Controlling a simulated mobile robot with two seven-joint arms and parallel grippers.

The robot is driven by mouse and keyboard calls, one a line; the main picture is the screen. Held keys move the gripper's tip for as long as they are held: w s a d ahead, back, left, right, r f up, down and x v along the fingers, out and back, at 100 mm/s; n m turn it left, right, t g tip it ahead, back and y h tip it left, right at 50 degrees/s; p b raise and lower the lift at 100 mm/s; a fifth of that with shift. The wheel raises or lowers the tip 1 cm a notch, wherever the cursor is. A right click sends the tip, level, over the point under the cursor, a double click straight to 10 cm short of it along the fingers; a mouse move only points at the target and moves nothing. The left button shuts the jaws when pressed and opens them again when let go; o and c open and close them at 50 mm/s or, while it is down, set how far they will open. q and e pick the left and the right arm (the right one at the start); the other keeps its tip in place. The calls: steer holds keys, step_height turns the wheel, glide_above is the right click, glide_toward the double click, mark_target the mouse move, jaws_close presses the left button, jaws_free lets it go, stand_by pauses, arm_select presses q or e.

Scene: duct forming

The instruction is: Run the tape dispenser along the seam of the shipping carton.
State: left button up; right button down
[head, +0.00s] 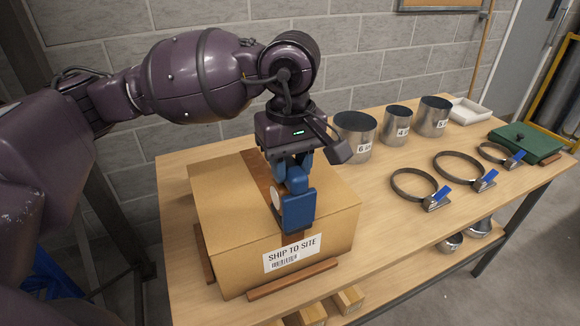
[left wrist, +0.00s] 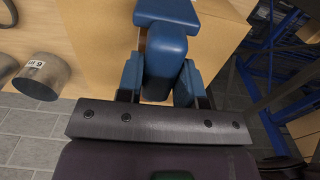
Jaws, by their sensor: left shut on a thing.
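The shipping carton (head: 225,225) stands closed on the workbench, with a "SHIP TO SITE" label (head: 292,254) on its front. A darker brown strip (head: 258,174) runs along the middle of its top, and brown also shows at the front edge below the dispenser. My left gripper (head: 293,170) is shut on the blue tape dispenser (head: 298,211), above the front part of the carton's top. In the left wrist view, the blue fingers of my left gripper (left wrist: 160,80) flank the dispenser (left wrist: 166,45). Contact between dispenser and carton is unclear. My right gripper is out of view.
Wooden strips (head: 292,279) lie along the carton's base. A block wall stands behind.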

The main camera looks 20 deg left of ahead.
arm_select(q)
steer(key=shift+r+p, duration=0.9)
steer(key=shift+r, duration=1.65)
steer(key=shift+r+p, duration=0.3)
steer(key=shift+r, duration=0.65)
